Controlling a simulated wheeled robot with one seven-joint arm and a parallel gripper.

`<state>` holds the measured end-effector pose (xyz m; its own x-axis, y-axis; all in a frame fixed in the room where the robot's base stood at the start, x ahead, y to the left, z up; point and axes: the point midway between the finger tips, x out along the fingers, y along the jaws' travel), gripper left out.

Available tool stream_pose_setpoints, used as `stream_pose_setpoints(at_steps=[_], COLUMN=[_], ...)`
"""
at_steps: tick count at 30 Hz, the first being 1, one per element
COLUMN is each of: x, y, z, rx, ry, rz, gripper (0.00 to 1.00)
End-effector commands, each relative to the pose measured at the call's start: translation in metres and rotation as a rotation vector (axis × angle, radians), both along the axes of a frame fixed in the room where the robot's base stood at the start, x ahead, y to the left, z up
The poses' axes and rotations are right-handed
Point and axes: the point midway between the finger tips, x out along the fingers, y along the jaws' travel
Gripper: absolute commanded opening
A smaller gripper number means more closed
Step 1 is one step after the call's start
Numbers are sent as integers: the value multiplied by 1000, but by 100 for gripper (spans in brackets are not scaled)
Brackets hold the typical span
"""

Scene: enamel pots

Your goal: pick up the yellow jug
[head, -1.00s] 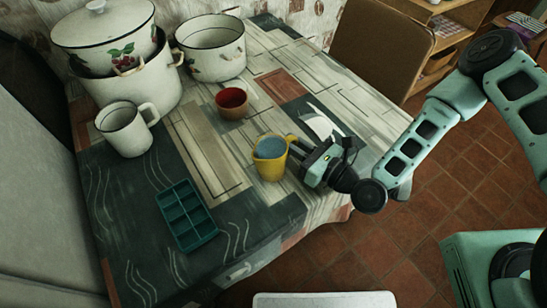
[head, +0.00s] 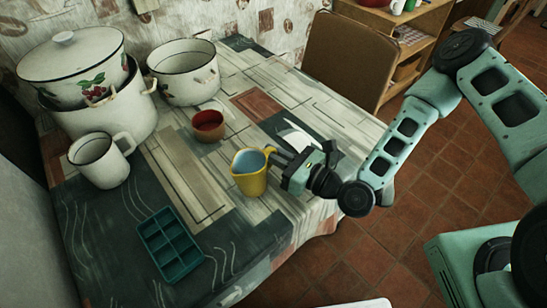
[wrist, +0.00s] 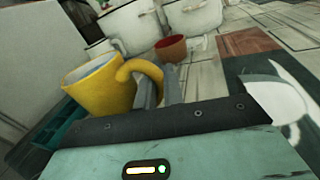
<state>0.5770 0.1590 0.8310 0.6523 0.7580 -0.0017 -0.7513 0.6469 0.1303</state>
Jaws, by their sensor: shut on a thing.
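The yellow jug (head: 249,184) with a blue inside is at the right part of the table in the head view, its handle towards my arm. In the wrist view the jug (wrist: 98,92) fills the left side and looks tilted. My gripper (head: 277,158) comes from the right and is shut on the jug's handle. In the wrist view the fingers (wrist: 163,85) are at the handle loop, which partly hides them. The jug seems to be a little above the tabletop; the gap under it is hard to see.
A red cup (head: 208,127) stands behind the jug. A white mug (head: 103,163), large enamel pots (head: 105,125) and a teal tray (head: 170,246) are on the left. A white flat shape (head: 300,136) lies behind my gripper. A chair (head: 350,60) stands at the far side.

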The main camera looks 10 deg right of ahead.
Motion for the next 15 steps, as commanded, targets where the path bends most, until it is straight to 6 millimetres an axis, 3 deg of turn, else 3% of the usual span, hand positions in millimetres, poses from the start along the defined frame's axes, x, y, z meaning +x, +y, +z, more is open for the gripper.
stream_pose_setpoints(at_steps=[15], x=[0], y=[0], z=[46], rx=[5], ry=[-2], rz=[-1], gripper=[0])
